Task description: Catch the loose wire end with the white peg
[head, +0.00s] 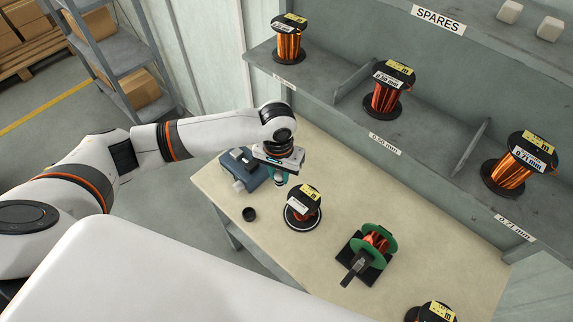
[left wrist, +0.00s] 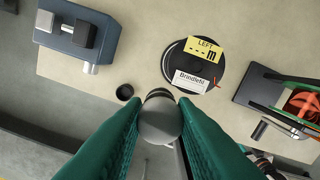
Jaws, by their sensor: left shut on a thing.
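A short reddish wire end (left wrist: 217,87) sticks out at the spool's lower right edge. The peg is apart from it. My right gripper is not in view.
A blue device (head: 252,168) and a small black cup (head: 249,214) stand on the bench (head: 330,275) at left. A green-flanged armature on a black stand (head: 376,241) is right of the spool. Another spool (head: 432,312) is at the bottom edge.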

